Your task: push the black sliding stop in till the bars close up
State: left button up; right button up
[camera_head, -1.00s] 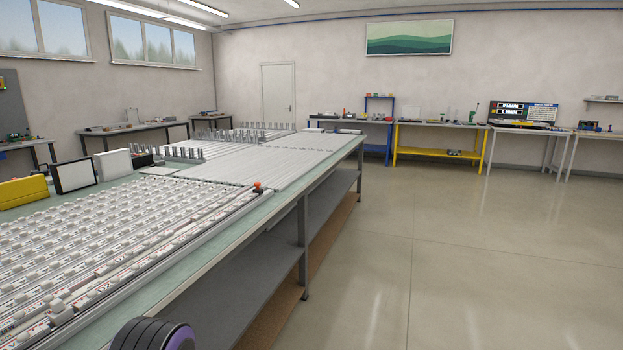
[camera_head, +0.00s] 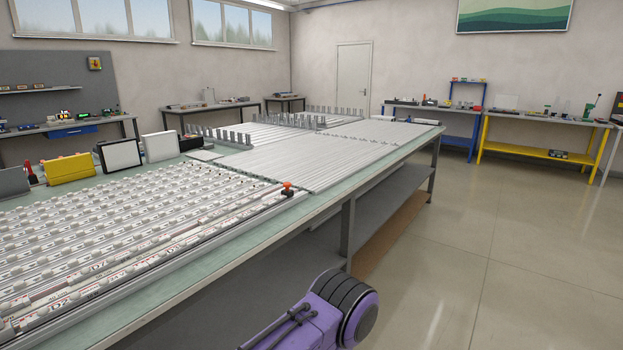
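A small black piece with an orange-red knob (camera_head: 287,191), which looks like the sliding stop, sits at the right front edge of the long bench. It stands at the far right end of the rows of white labelled bars (camera_head: 130,220). Plain light-grey bars (camera_head: 310,160) lie flat side by side just beyond it. Gaps between the bars are too small to judge from here. Neither gripper is in view. A purple and black link of my arm shows at the bottom, well short of the stop.
The bench has a pale green top (camera_head: 225,248) and a grey lower shelf (camera_head: 375,205). Upright grey pegs (camera_head: 220,134) stand behind the bars. A yellow case (camera_head: 68,168) and a black-framed white panel (camera_head: 120,154) stand along the back. The floor (camera_head: 500,240) to the right is clear.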

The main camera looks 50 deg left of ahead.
aim_at(287, 192)
jog(key=u, duration=0.2)
jog(key=i, duration=0.8)
jog(key=u, duration=0.5)
